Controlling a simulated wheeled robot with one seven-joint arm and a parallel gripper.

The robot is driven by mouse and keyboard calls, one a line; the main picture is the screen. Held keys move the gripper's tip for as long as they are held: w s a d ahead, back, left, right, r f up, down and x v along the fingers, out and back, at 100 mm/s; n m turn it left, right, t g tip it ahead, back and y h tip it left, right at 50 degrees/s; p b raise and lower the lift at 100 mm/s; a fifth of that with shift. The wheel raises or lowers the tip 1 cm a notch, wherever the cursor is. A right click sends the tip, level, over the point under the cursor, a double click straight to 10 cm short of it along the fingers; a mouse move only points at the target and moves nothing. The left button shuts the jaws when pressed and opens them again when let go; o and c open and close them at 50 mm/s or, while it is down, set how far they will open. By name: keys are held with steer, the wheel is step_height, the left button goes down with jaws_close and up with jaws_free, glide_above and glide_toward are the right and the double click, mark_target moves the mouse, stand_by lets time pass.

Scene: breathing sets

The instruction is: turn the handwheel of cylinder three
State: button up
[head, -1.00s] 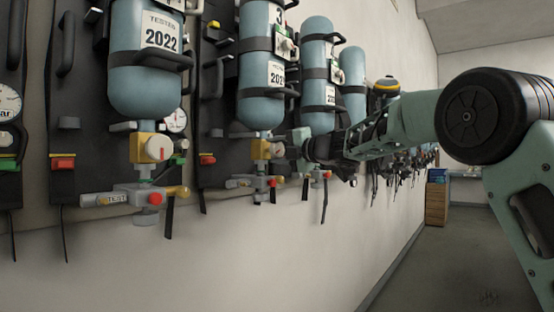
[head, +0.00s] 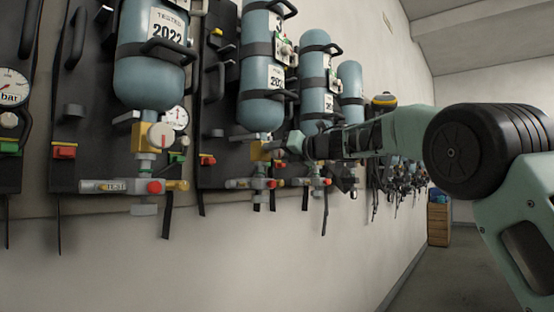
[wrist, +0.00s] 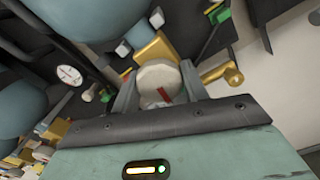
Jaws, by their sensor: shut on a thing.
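Cylinder three (head: 262,75) is a blue-grey bottle strapped upright on a dark backplate, with a "3" on its upper label. Its brass valve block (head: 260,150) sits below it. My gripper (head: 286,143) reaches in from the right and meets the valve at its handwheel side. In the wrist view the round cream handwheel (wrist: 158,77) with a red mark sits between my two fingers, which are shut on its sides. The head view mostly hides the handwheel behind the gripper tip.
A nearer set with a "2022" cylinder (head: 150,65) stands at left, with its own cream handwheel (head: 160,135). More cylinders (head: 315,80) follow behind my arm. A brass side fitting (wrist: 222,74) lies close right of the fingers.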

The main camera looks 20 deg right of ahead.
steer(key=shift+f+n+b, duration=0.1)
steer(key=shift+n+b, duration=0.35)
steer(key=shift+n, duration=0.35)
steer(key=shift+d, duration=0.1)
steer(key=o, duration=1)
steer(key=shift+s, duration=0.1)
steer(key=b+v, duration=0.2)
steer(key=v, duration=1.5)
steer(key=shift+b, duration=0.35)
